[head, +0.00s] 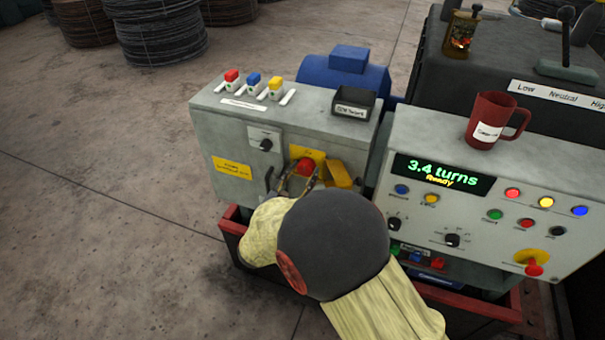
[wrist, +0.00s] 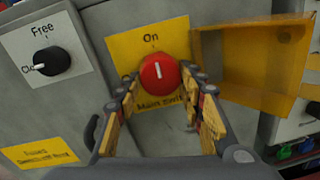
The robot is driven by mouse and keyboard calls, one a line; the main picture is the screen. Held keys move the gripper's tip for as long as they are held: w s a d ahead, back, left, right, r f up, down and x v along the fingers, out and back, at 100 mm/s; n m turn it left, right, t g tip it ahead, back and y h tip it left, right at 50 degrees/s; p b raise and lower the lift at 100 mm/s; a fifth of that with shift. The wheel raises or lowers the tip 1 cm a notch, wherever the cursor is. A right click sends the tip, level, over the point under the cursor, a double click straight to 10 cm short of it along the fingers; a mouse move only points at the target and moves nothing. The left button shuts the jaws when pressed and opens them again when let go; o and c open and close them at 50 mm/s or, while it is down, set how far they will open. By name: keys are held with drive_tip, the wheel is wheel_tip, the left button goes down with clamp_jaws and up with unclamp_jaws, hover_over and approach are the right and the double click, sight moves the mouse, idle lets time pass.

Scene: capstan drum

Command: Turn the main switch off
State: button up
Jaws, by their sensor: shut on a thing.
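The main switch is a red round knob (wrist: 158,72) on a yellow plate (wrist: 122,42) marked "On" above it. Its white line points up toward "On". In the head view the red knob (head: 305,166) shows on the front of the grey box. A yellow see-through cover (wrist: 250,65) stands swung open to the right of the knob. My gripper (wrist: 167,88) has its fingers on either side of the knob and is shut on it. The lower lettering on the plate is partly hidden by my fingers.
A black knob (wrist: 50,61) marked "Free" is to the left. The grey box (head: 225,125) carries red, blue and yellow buttons and a black tray (head: 355,103) on top. A display panel (head: 440,173) reads "3.4 turns, Ready", with a red mug (head: 490,120) above. Open floor lies left.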

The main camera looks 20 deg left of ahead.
drive_tip(key=shift+r+p, duration=0.1)
drive_tip(key=shift+p, duration=0.35)
drive_tip(key=n+p, duration=0.3)
drive_tip(key=shift+r+p, duration=0.1)
drive_tip(key=shift+p, duration=0.2)
drive_tip(key=n+p, duration=0.5)
drive_tip(key=p, duration=0.1)
drive_tip(key=shift+d+n, duration=0.15)
drive_tip(key=shift+n, duration=0.15)
drive_tip(key=n+p, duration=0.4)
drive_tip(key=shift+d+n+t+y, duration=0.1)
drive_tip(key=shift+n+t+y, duration=0.2)
drive_tip(key=shift+n, duration=0.1)
drive_tip(key=n+p, duration=0.3)
drive_tip(key=n, duration=0.2)
drive_tip(key=shift+y+p, duration=0.35)
drive_tip(key=shift+y, duration=0.05)
drive_tip(key=o, duration=1.2)
drive_tip(key=shift+c, duration=0.2)
